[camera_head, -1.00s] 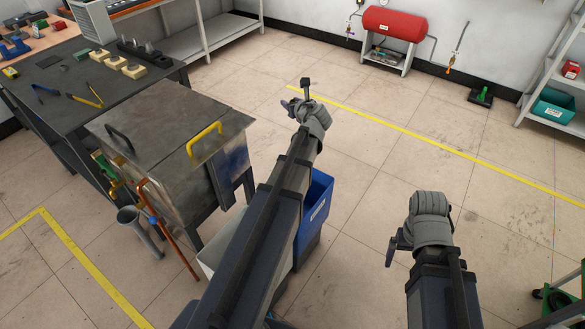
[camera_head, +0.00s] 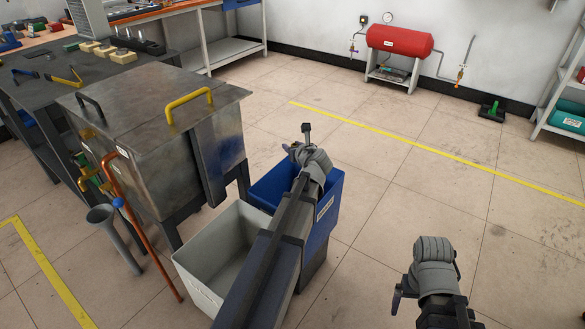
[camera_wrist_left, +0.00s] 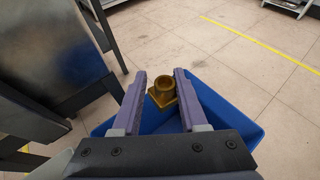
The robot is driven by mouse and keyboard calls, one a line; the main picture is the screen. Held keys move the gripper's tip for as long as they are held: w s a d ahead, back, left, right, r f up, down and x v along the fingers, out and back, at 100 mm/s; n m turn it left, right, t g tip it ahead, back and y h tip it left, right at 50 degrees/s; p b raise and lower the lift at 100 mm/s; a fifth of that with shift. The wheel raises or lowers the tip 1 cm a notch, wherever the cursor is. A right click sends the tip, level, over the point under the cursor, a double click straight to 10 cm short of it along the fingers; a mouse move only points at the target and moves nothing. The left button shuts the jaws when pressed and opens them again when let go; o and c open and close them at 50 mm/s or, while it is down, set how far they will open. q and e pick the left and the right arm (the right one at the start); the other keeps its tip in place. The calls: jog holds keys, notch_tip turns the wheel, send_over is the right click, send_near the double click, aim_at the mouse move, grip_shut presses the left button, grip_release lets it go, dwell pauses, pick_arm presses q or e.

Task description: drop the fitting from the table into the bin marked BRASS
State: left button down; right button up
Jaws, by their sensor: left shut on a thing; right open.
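The fitting (camera_wrist_left: 162,92) is a brass-coloured round collar on a squarish base. In the left wrist view it sits between the fingertips of my left gripper (camera_wrist_left: 161,75), which is shut on it. The open blue bin (camera_wrist_left: 215,100) lies below and around it in that view. In the head view my left gripper (camera_head: 291,149) is over the far part of the blue bin (camera_head: 325,225), and I cannot make out the fitting there. The bin's white label is too small to read. My right gripper (camera_head: 399,294) is open and empty over the floor at the lower right.
An open white bin (camera_head: 205,290) stands beside the blue one. A metal tank (camera_head: 160,100) with a yellow handle stands left of the bins, with a copper pipe (camera_head: 150,240) and a grey funnel at its front.

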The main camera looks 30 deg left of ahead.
pick_arm(q)
jog(key=shift+f, duration=0.7)
pick_arm(e)
jog(key=shift+f, duration=0.7)
pick_arm(q)
jog(key=shift+f, duration=0.1)
pick_arm(e)
jog(key=shift+f, duration=0.1)
pick_arm(q)
notch_tip(320, 180, down, 6)
jog(key=b, duration=0.6)
pick_arm(e)
notch_tip(320, 180, down, 6)
jog(key=shift+r, duration=0.1)
pick_arm(q)
jog(key=shift+c, duration=1.8)
grip_release()
jog(key=shift+s+d+r, duration=0.1)
jog(key=shift+r, duration=0.1)
pick_arm(e)
jog(key=shift+r, duration=0.1)
pick_arm(q)
jog(key=p+v, duration=0.2)
jog(key=v, duration=0.5)
jog(key=shift+s+d+p, duration=0.15)
jog(key=shift+s+p, duration=0.05)
jog(key=shift+p, duration=0.2)
pick_arm(e)
notch_tip(320, 180, up, 3)
jog(key=shift+f, duration=0.1)
